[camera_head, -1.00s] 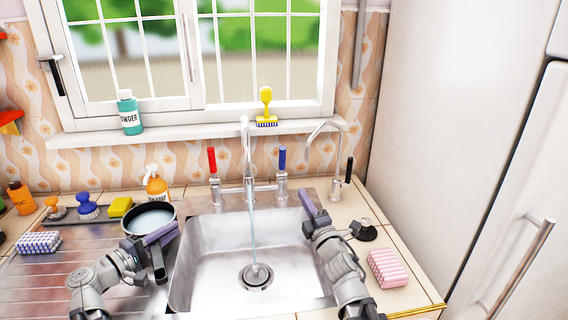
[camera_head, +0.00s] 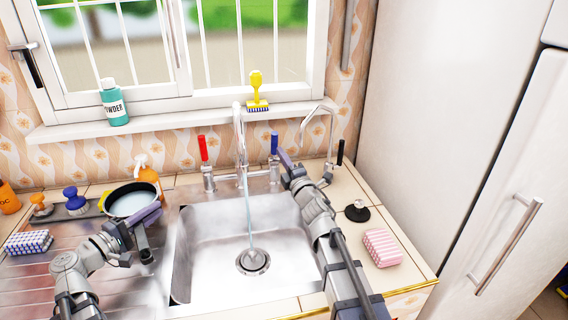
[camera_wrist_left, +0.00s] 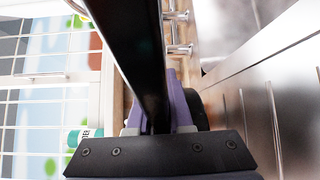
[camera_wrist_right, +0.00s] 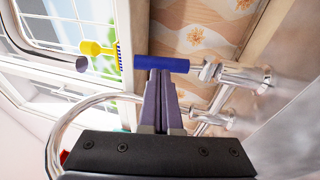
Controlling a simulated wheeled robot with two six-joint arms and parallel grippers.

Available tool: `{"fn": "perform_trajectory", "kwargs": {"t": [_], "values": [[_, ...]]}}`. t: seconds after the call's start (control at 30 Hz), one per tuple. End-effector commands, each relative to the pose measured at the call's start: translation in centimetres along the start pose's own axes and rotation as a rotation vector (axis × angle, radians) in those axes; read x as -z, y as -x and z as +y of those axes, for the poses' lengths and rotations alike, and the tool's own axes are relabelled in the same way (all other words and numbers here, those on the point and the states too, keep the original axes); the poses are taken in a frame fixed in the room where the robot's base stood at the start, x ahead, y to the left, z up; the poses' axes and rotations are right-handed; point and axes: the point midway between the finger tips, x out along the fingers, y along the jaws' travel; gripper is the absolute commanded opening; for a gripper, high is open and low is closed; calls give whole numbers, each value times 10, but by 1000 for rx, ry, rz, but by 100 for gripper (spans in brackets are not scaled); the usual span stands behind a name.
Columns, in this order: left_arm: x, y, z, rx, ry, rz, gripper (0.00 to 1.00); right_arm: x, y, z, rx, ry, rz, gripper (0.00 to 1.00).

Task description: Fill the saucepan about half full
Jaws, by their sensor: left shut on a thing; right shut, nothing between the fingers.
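The saucepan (camera_head: 131,203) is dark-rimmed with a pale bluish-white inside; I cannot tell how much water it holds. It is left of the sink (camera_head: 205,250). My left gripper (camera_head: 148,214) is shut on its dark handle (camera_head: 146,250), which also crosses the left wrist view (camera_wrist_left: 140,50). A thin water stream (camera_head: 249,215) falls from the tap spout (camera_head: 239,130) into the sink, well right of the pan. My right gripper (camera_head: 285,160) is shut and empty, its fingertips at the blue tap lever (camera_head: 274,143). In the right wrist view the lever (camera_wrist_right: 162,63) lies across the fingertips; contact is unclear.
A red tap lever (camera_head: 202,148) stands left of the spout. A second small tap (camera_head: 320,125) and a pink sponge (camera_head: 382,248) are at the right. An orange spray bottle (camera_head: 147,170), brushes and a checked sponge (camera_head: 28,242) stand around the draining board.

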Motion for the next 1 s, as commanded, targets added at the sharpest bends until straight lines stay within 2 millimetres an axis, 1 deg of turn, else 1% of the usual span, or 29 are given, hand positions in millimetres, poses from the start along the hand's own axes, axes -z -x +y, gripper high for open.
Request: {"fn": "perform_trajectory", "kwargs": {"t": [0.03, 0.13, 0.57, 0.7, 0.77, 1.0], "values": [[0, 0, 4, -2, 0, 0, 0, -3, -8, 1, 0, 0, 0, 0], [0, 0, 5, -2, 0, 0, 0, -5, -14, 1, 0, -1, 1, 0], [0, 0, 6, -2, 0, 0, 0, -6, -18, 2, 0, -1, 1, 0], [-1, 1, 17, -2, 0, 0, 0, -8, -32, 10, 0, -1, 1, 0], [-1, 1, 19, -2, 0, 0, 0, -9, -37, 11, 0, -1, 1, 0], [-1, 1, 16, -2, 0, 0, 0, -9, -36, 9, 0, -1, 1, 0]]}}
